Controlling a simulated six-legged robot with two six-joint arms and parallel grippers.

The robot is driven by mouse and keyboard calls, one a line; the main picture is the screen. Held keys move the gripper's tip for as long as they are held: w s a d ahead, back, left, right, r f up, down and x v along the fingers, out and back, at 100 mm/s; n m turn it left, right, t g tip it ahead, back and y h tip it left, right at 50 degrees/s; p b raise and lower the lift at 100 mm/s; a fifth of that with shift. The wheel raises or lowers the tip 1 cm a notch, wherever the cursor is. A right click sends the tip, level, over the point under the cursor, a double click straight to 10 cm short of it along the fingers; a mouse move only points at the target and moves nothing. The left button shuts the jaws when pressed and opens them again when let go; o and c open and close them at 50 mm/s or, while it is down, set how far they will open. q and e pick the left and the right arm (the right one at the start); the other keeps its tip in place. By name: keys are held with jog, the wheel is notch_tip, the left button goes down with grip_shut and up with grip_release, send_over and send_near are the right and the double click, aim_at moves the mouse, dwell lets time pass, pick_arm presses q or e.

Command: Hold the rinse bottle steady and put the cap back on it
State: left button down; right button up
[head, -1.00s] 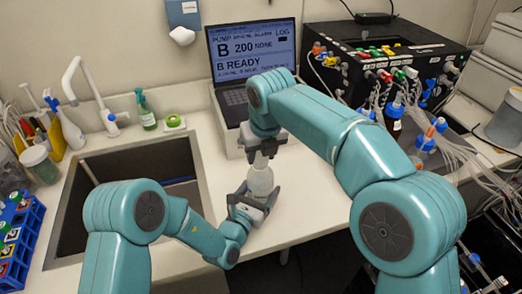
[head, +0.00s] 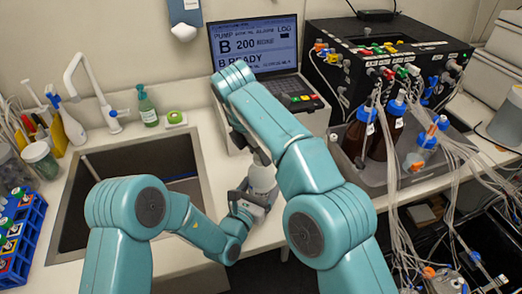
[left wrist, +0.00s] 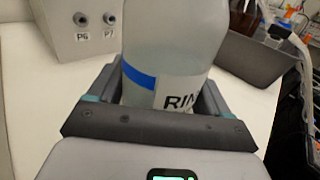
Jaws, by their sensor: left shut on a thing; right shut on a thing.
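The rinse bottle (head: 262,179) stands upright near the counter's front edge. It is pale and translucent, and the left wrist view shows its blue band and "RIN" label (left wrist: 172,60). My left gripper (head: 250,203) is shut around the bottle's lower body, with a finger on each side. My right gripper (head: 262,157) is just above the bottle, mostly behind my right arm. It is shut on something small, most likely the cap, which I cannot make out. The bottle's mouth is hidden in the head view and out of frame in the left wrist view.
A sink (head: 75,215) lies left of the bottle. A laptop (head: 262,48) stands behind it on a grey box. To the right are a black pump unit (head: 400,60), a grey tub (head: 350,165) with brown bottles, and loose tubing. Clear counter surrounds the bottle.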

pick_arm(q)
jog(key=shift+f, duration=0.1)
pick_arm(e)
jog(key=shift+m, duration=0.9)
